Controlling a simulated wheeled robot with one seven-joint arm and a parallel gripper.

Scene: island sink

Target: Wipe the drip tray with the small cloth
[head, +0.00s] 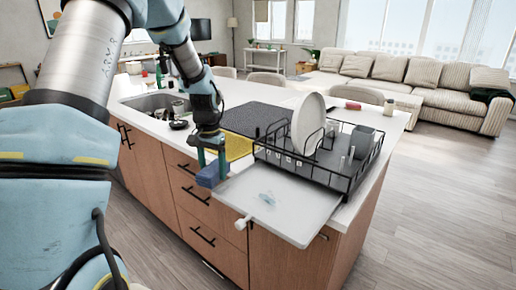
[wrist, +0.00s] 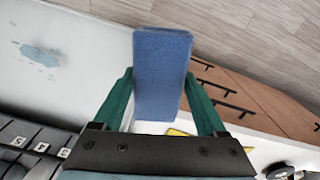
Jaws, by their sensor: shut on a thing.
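The small cloth is a blue folded pad (head: 211,176), also large in the wrist view (wrist: 162,72). My gripper (head: 209,157) is shut on it, with green fingers on either side of the pad in the wrist view (wrist: 160,100). The drip tray (head: 300,217) is a pale flat tray partly under the dish rack, jutting over the counter's front edge with a small spout. A light blue wet patch (head: 267,198) lies on it, also seen in the wrist view (wrist: 38,53). The cloth is just left of the tray, beyond the counter edge; contact cannot be told.
A black dish rack (head: 348,180) with a large white plate (head: 307,122), a grey cup (head: 362,140) and glasses stands behind the tray. A yellow piece (head: 239,147) and dark mat (head: 258,118) lie behind my gripper. The sink (head: 155,104) is at left.

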